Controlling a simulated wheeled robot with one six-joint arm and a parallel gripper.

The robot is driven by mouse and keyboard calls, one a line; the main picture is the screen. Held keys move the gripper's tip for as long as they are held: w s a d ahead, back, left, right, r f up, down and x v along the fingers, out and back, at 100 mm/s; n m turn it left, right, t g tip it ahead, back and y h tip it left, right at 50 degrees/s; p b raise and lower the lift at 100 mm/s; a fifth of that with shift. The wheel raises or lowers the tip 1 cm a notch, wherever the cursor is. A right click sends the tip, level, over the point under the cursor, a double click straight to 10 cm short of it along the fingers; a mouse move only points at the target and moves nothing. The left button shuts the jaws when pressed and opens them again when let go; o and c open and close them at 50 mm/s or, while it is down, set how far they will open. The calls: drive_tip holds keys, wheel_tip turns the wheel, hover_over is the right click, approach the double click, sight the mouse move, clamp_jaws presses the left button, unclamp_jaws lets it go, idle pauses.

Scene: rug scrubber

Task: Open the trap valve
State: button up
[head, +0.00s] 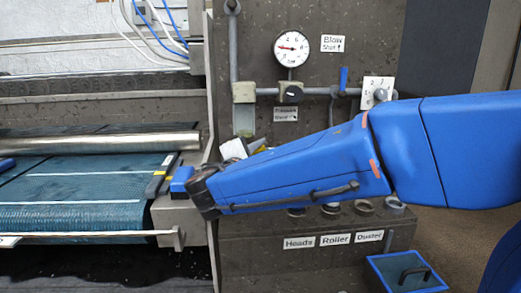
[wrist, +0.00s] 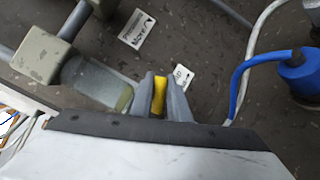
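In the wrist view, a yellow handle (wrist: 159,94), which I take to be the trap valve's, stands between the two grey fingers of my gripper (wrist: 160,88). The fingers lie close against both its sides, with no clear gap. A partly hidden label (wrist: 182,75) ending in "ap" is just beyond the fingertips. A clear trap bowl (wrist: 92,82) hangs under a grey block, left of the fingers; it also shows in the head view (head: 244,121). In the head view my blue arm covers most of the area under the bowl, and the fingertips are hard to make out.
A gauge (head: 291,48), a regulator (head: 291,94) and a blue lever (head: 343,79) sit on the panel. In the wrist view, a blue hose and plug (wrist: 298,70) are at right.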

clamp_jaws()
drive_tip(key=shift+a+r+n+t, duration=0.2)
drive_tip(key=shift+r+n+t, duration=0.15)
drive_tip(key=shift+n, duration=0.4)
drive_tip(key=shift+a+r+n+t, duration=0.2)
drive_tip(key=shift+n+t, duration=0.15)
drive_tip(key=shift+n, duration=0.4)
drive_tip(key=shift+d, duration=0.1)
drive_tip(key=o, duration=0.6)
unclamp_jaws()
drive_tip(key=shift+c, duration=0.2)
